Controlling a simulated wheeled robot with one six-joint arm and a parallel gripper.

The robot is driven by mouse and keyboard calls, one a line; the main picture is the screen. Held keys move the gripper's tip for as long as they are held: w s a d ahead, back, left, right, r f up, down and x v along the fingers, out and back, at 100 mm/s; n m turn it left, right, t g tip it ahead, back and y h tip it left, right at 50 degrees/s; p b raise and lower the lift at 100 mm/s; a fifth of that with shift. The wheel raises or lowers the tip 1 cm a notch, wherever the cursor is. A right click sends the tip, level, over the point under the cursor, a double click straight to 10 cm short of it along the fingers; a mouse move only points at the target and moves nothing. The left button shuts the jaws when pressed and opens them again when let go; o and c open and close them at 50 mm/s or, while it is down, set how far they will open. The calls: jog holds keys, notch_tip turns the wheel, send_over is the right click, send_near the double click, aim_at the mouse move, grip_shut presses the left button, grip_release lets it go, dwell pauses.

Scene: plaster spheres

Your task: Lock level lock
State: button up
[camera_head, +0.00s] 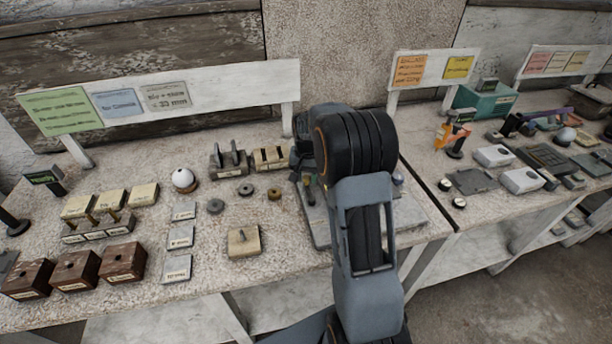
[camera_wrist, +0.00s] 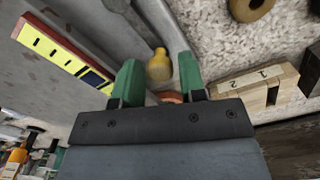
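A small yellow-brown rounded knob (camera_wrist: 159,66) shows in the wrist view, at the end of a dark grey bar beside a grey plate. My gripper (camera_wrist: 158,58) has two green fingers standing apart, one on each side of the knob. A gap shows on the right; the left finger is very close, and I cannot tell if it touches. In the head view a brownish upright piece (camera_head: 308,187) shows on the grey plate (camera_head: 320,230), left of my arm. My arm hides much of the plate and my fingertips there. I cannot make out which part is the lock.
A yellow strip (camera_wrist: 48,46) with a red edge and black marks lies left in the wrist view. A numbered wooden block (camera_wrist: 240,86) is close to the right finger. Several washers, a block with a peg (camera_head: 244,242) and a white ball (camera_head: 183,178) stand left on the bench.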

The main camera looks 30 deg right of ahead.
jog(key=shift+c, duration=0.3)
grip_shut()
